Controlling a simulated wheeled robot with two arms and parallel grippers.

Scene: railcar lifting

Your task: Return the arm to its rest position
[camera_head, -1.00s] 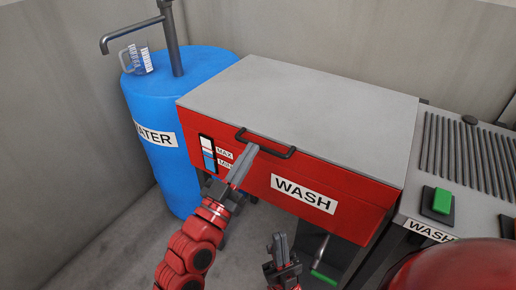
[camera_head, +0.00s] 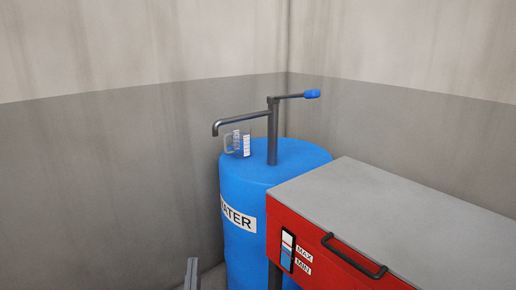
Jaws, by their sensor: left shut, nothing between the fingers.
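Only the tip of my left gripper (camera_head: 192,273) shows, at the bottom edge of the head view. Its grey fingers are together, point upward and hold nothing. It is left of the blue water barrel's lower part and apart from the red wash box (camera_head: 330,268). The rest of my left arm is below the picture. My right gripper is out of view.
The blue barrel (camera_head: 240,258) stands in the corner with a pump spout (camera_head: 272,135) and a clear measuring jug (camera_head: 238,143) on top. The wash box has a grey lid (camera_head: 410,215), shut, and a black handle (camera_head: 352,260). Bare walls stand behind.

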